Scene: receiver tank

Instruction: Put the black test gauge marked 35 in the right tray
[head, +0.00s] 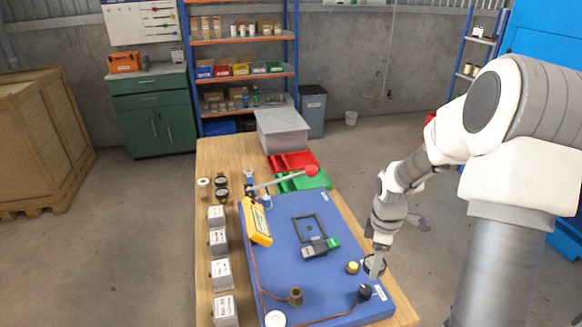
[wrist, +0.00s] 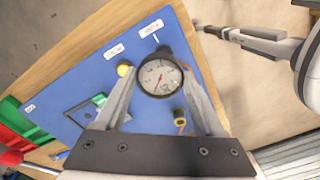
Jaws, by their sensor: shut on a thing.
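My gripper (head: 375,268) is low over the near right part of the blue board, its fingers pointing down. In the wrist view my gripper (wrist: 162,95) is shut on a round gauge (wrist: 160,77) with a dark rim, white dial and red needle. Its marking is too small to read. Two other dark round gauges, one farther (head: 221,180) and one nearer (head: 222,193), lie on the table's left side. A red tray (head: 293,160) and a green tray (head: 304,181) sit side by side at the table's far end, well away from my gripper.
The blue board (head: 290,262) carries a black frame, a green-ended device, a yellow meter (head: 256,222), a yellow knob (head: 352,267) and a black knob (head: 365,292). A red-knobbed lever (head: 311,170) reaches over the trays. White boxes line the left side. A grey bin (head: 283,130) stands behind.

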